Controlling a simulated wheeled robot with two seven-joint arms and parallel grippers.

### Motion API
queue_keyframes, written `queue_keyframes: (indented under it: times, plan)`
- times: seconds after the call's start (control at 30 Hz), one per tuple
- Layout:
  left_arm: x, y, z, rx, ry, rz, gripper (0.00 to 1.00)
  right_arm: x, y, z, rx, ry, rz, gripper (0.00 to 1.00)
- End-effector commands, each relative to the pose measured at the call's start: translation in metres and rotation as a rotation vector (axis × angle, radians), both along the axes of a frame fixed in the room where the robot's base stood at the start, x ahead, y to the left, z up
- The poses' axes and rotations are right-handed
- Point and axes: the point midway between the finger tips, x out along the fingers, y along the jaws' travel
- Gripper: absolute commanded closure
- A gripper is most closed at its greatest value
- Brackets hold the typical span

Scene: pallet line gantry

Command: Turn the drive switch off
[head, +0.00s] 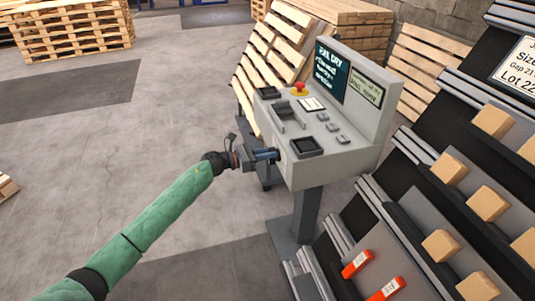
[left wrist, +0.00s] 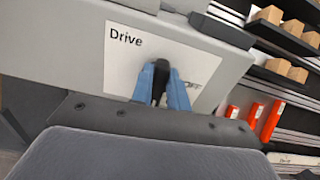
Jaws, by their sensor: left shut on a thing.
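The drive switch (left wrist: 160,82) is a dark knob on a white plate (left wrist: 122,70) that reads "Drive", with "OFF" partly visible to the right of the knob. The plate is on the side of the grey control console (head: 333,172). My left gripper (head: 275,155) reaches the console's left side in the head view. In the left wrist view its blue fingers (left wrist: 162,88) are shut on the knob, one on each side. The fingers hide part of the plate's lettering. The knob's exact angle is hard to tell. My right gripper is not in view.
The console top carries a red emergency button (head: 299,88), a screen (head: 331,72) and black trays. A sloped rack with wooden blocks (head: 487,204) and orange-red items (head: 357,263) stands close on the right. Pallets (head: 75,30) stand behind.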

Motion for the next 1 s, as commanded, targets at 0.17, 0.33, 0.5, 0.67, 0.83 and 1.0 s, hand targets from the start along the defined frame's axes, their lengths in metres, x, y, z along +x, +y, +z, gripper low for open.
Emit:
queue_keyframes:
  times: [0.17, 0.33, 0.5, 0.67, 0.83, 1.0]
  plan:
    - [0.003, 0.001, 0.001, -0.035, 0.111, 0.001, 1.0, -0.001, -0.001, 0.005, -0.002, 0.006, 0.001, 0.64]
    - [0.006, 0.002, 0.001, -0.083, 0.256, 0.002, 1.0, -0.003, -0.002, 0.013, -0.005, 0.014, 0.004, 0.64]
    - [0.008, 0.003, 0.0, -0.134, 0.412, 0.002, 1.0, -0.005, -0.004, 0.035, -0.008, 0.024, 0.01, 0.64]
    - [0.01, 0.004, -0.001, -0.18, 0.556, 0.002, 1.0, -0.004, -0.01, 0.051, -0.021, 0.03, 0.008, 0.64]
    - [0.013, 0.005, -0.002, -0.23, 0.71, 0.002, 1.0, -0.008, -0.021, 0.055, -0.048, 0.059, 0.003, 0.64]
    - [0.014, 0.005, -0.005, -0.28, 0.864, 0.003, 1.0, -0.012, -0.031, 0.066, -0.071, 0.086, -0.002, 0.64]
